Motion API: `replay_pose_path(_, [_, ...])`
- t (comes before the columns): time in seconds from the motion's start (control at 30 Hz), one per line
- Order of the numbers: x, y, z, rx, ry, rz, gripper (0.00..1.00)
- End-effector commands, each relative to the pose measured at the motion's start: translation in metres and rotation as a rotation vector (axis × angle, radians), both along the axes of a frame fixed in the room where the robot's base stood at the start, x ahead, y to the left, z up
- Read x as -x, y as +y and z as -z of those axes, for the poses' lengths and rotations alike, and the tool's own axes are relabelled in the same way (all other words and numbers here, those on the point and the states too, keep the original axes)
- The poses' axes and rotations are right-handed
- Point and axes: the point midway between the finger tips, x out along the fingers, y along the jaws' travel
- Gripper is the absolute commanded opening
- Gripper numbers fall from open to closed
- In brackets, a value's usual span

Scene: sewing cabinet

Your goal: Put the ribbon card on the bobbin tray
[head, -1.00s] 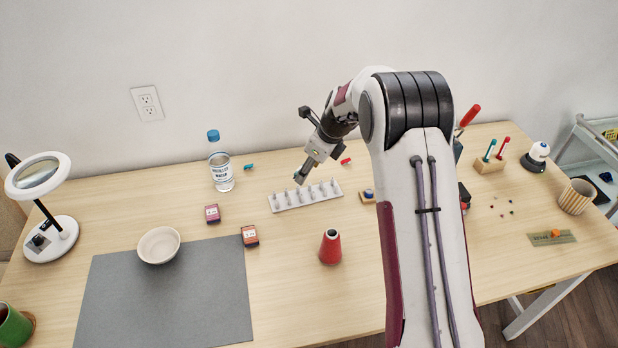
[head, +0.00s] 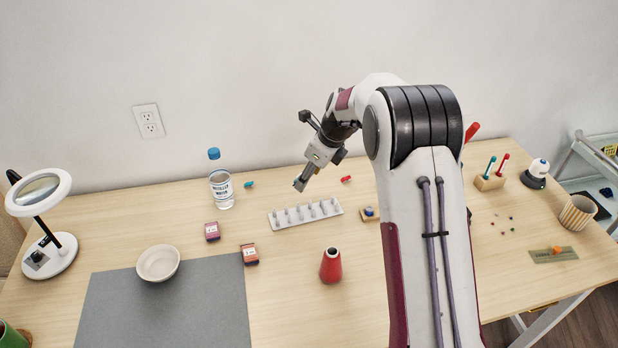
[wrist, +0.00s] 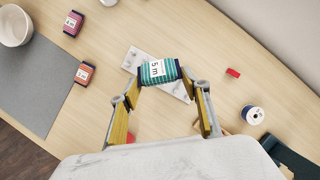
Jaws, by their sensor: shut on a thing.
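My gripper (head: 300,186) is in the air just behind and above the bobbin tray, pointing down to the left. In the wrist view my gripper (wrist: 160,80) is shut on a teal striped ribbon card (wrist: 158,71) with a white "5 m" label, held by its two ends between the fingertips. In the head view the card is too small to make out clearly. The bobbin tray (head: 281,224) is a pale marbled strip with a row of upright pegs. In the wrist view the tray (wrist: 181,92) is partly hidden behind the card.
A pink card (head: 212,231) and an orange card (head: 250,254) lie left of the tray. A red cone (head: 331,266) stands in front of it, a water bottle (head: 221,187) behind left. A red clip (head: 346,179) and a spool block (head: 369,214) are to the right.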

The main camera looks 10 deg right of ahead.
Motion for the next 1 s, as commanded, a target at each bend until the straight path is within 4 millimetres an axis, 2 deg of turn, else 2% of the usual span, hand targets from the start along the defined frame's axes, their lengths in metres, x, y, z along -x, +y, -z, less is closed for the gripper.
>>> replay_pose_path(0.27, [0.000,-0.003,0.001,-0.021,-0.017,0.005,0.32])
replay_pose_path(0.47, [0.001,-0.015,0.002,-0.064,-0.053,0.025,0.32])
replay_pose_path(0.73, [0.011,-0.034,0.014,-0.120,-0.105,0.082,0.32])
replay_pose_path(1.0, [0.022,-0.036,0.026,-0.157,-0.146,0.133,0.32])
